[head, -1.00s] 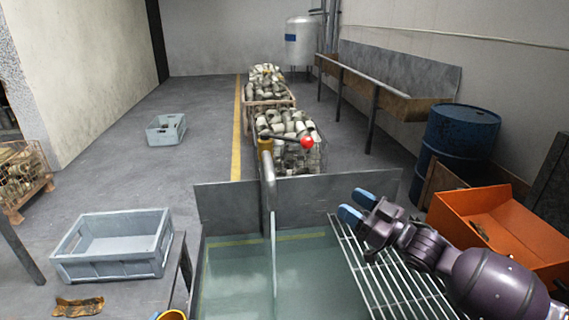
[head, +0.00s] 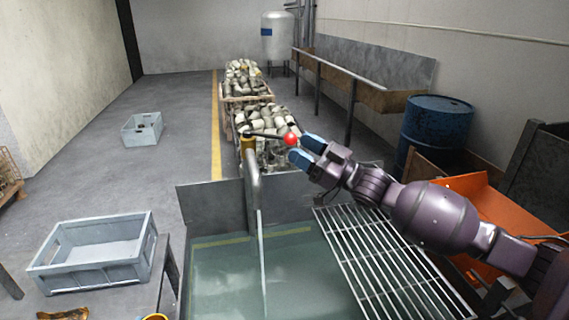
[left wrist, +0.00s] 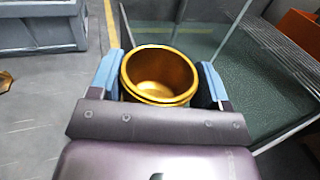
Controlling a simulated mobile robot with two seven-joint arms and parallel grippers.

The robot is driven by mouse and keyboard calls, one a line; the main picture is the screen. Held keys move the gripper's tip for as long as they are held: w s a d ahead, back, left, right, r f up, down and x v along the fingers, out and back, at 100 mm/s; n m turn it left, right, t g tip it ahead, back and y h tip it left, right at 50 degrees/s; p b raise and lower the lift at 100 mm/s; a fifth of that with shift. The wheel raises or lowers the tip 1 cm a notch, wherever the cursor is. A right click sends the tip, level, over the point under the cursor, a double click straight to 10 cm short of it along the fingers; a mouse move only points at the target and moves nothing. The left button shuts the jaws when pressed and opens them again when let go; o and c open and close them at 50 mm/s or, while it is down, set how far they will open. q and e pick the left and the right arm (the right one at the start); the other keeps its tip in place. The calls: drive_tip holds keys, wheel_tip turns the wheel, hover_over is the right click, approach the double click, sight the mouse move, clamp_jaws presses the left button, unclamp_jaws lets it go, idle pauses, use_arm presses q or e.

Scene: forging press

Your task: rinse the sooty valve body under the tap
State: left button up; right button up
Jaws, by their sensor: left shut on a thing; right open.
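A golden, cup-like valve body (left wrist: 160,75) sits between the blue fingers of my left gripper (left wrist: 161,82), which is shut on it. Its round opening faces the camera, and I cannot make out soot. Only its rim shows at the bottom edge of the head view (head: 154,317). The tap (head: 253,185) stands at the back of the sink (head: 215,275), with a thin water stream (head: 262,255) falling from it. Its lever ends in a red knob (head: 291,139). My right gripper (head: 304,151) is open, its blue fingertips close beside the knob; I cannot tell whether they touch.
A wire rack (head: 385,255) covers the sink's right side. A grey crate (head: 95,262) stands at left, and an orange bin (head: 490,210) at right behind my right arm. Bins of metal parts (head: 268,125) and a blue drum (head: 437,130) stand beyond. The sink's metal back panel (head: 210,205) rises behind the tap.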

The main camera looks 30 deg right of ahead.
sight(285, 136)
drive_tip(key=shift+x, duration=2.55)
clamp_jaws()
